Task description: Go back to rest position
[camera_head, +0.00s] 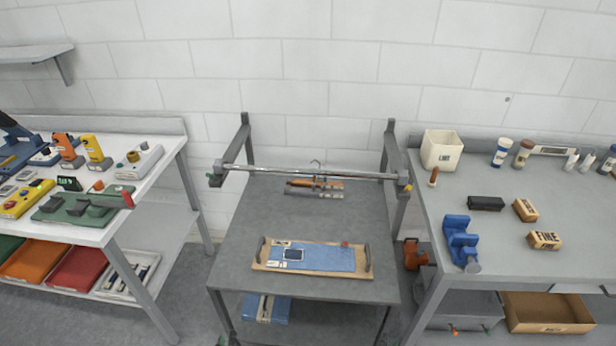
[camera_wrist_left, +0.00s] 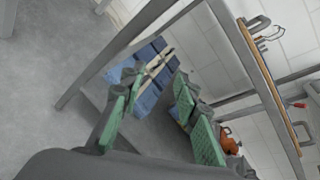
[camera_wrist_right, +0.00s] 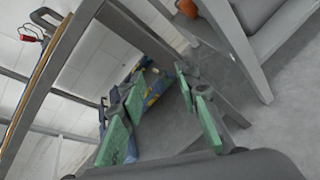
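My left gripper shows in the left wrist view (camera_wrist_left: 158,88), with its green-padded fingers apart and nothing between the pads. My right gripper shows in the right wrist view (camera_wrist_right: 158,92), also with its fingers apart and empty. Neither gripper is in the head view. In both wrist views the fingers are low beside the grey cart, below its top, with floor and lower parts behind them. The grey cart (camera_head: 235,250) stands in the middle of the head view. A wooden tray (camera_head: 262,262) with a blue mat (camera_head: 335,258) lies on its top, touched by no gripper.
A white bench (camera_head: 90,230) with tools stands at left, and red and orange bins (camera_head: 75,268) sit below. A grey bench (camera_head: 500,225) at right bears a white bin (camera_head: 441,150) and blue vise (camera_head: 458,242). A blue bundle (camera_wrist_left: 150,80) lies on the cart's lower shelf.

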